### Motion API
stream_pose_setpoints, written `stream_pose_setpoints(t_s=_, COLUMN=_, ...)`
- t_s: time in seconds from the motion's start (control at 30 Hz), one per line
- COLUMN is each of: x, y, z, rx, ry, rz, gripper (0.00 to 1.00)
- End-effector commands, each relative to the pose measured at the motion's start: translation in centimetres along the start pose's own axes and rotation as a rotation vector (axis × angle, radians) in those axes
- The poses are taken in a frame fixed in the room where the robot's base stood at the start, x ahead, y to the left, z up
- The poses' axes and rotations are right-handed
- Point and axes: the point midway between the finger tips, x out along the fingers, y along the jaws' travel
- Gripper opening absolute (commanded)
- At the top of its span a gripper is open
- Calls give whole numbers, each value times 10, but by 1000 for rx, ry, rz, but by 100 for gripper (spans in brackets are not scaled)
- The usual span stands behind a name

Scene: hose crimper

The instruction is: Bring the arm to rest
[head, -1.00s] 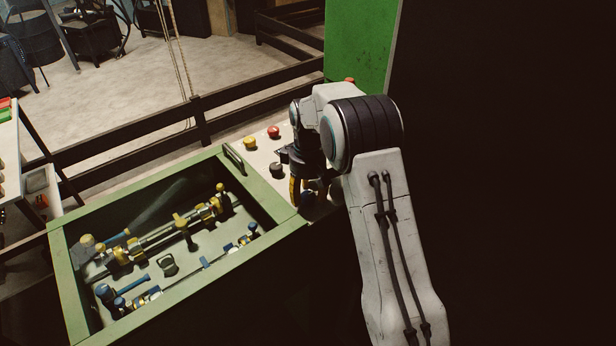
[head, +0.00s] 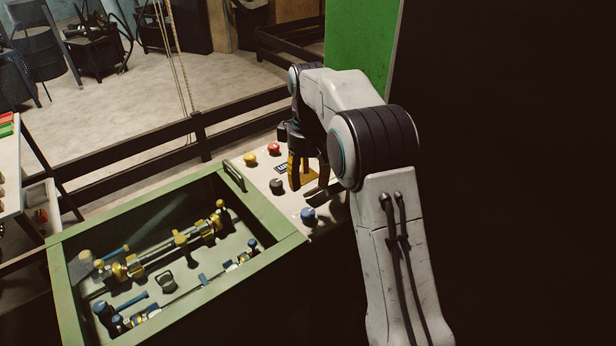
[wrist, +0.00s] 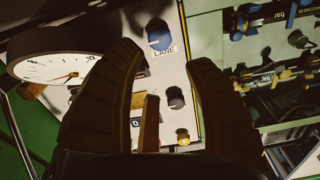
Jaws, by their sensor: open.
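My arm (head: 392,255) rises from the lower right and bends over at a dark ribbed joint. My gripper (head: 308,180) points down above the control panel (head: 262,180). In the wrist view my gripper (wrist: 160,62) has its dark fingers spread apart, with nothing held between them. A blue knob marked LANE (wrist: 158,34) and a black knob (wrist: 175,97) show on the panel beyond the fingers. The blue knob (head: 308,216) also shows in the head view, just below the gripper.
Yellow (head: 250,159) and red (head: 273,148) buttons stick up from the panel. A green-rimmed box (head: 62,285) with pipe fittings adjoins it at the left. A round dial (wrist: 60,68) lies beside the fingers. A green panel (head: 362,45) stands behind the arm.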

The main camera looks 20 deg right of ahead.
Motion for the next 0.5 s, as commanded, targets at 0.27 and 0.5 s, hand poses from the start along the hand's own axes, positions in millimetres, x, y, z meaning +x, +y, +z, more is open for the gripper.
stream_pose_setpoints(t_s=0.27, x=0, y=0, z=0, rx=0, ry=0, rz=0, gripper=47)
stream_pose_setpoints(t_s=0.5, x=0, y=0, z=-1, rx=31, ry=3, rz=1, gripper=47)
